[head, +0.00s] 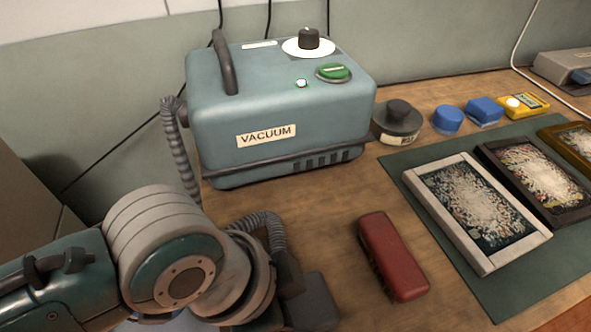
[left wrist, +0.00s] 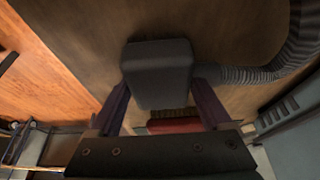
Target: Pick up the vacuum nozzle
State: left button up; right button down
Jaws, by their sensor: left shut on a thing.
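The vacuum nozzle is a dark grey block at the end of a ribbed hose. In the left wrist view the nozzle (left wrist: 158,68) sits between the two fingers of my left gripper (left wrist: 160,88), which is shut on it. In the head view part of the nozzle (head: 315,302) shows at the bottom, right of my left wrist, which hides the fingers. I cannot tell whether it touches the table. The ribbed hose (head: 262,222) bends down to it; the teal vacuum unit (head: 275,105) stands behind. My right gripper is in neither view.
A red brush (head: 393,257) lies on the wooden table (head: 340,205), right of the nozzle. A green mat (head: 428,205) with framed pieces (head: 478,208) fills the right. A round dark container (head: 398,118) and blue items (head: 447,119) stand behind. Bare table lies between vacuum and brush.

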aim_at(296, 305)
pick_arm(q)
notch_tip(296, 305, up, 20)
jog(key=p, duration=0.5)
